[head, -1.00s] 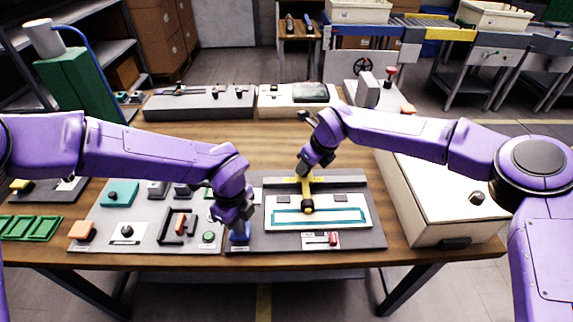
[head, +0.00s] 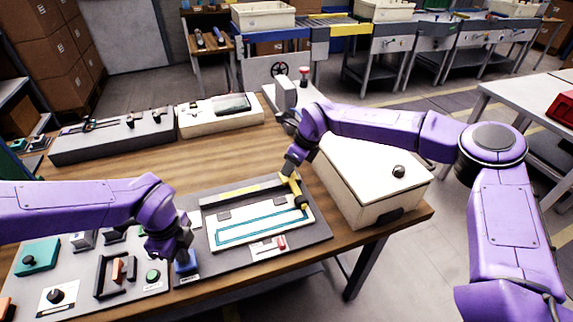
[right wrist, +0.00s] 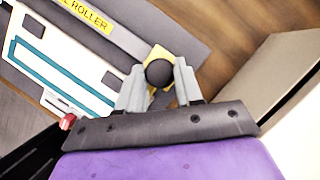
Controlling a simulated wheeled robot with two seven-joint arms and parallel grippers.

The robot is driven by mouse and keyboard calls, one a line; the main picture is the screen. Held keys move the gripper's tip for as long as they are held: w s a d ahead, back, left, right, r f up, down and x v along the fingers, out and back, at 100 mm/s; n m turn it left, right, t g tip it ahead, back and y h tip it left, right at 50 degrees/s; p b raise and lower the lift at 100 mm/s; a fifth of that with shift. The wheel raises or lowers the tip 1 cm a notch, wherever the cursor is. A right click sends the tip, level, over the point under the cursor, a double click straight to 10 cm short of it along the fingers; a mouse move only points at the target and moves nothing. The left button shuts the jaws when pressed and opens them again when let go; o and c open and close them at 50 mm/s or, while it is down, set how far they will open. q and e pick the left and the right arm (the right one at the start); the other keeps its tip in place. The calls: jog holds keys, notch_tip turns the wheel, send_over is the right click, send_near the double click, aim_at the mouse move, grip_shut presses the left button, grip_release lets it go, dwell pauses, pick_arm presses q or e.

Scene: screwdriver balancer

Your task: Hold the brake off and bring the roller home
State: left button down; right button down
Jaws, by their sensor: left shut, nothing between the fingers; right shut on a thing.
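The roller (head: 302,200), yellow with a dark end, sits at the right end of the white panel (head: 212,238) with its teal-edged strip. My right gripper (head: 290,172) is at its far end. In the right wrist view the fingers (right wrist: 160,88) are shut around its dark round knob (right wrist: 159,72), with yellow beneath. My left gripper (head: 182,254) is shut, with its tip down at the blue block (head: 186,267) on the board's left front corner. It hides part of the block, and I cannot tell whether the block is pressed down.
A small red-ended part (head: 281,243) lies on a white plate in front of the panel. A cream box (head: 358,180) stands close to the right of the board (head: 318,236). Another board with a green button (head: 152,276) lies to the left.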

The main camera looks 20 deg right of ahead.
jog(key=shift+d, duration=0.25)
jog(key=c, duration=1)
grip_release()
pick_arm(q)
jog(key=shift+d, duration=0.1)
pick_arm(e)
jog(key=shift+o, duration=1.2)
jog(key=v, duration=1.2)
pick_arm(q)
notch_tip(320, 180, up, 7)
jog(key=p, duration=0.5)
pick_arm(e)
notch_tip(320, 180, up, 5)
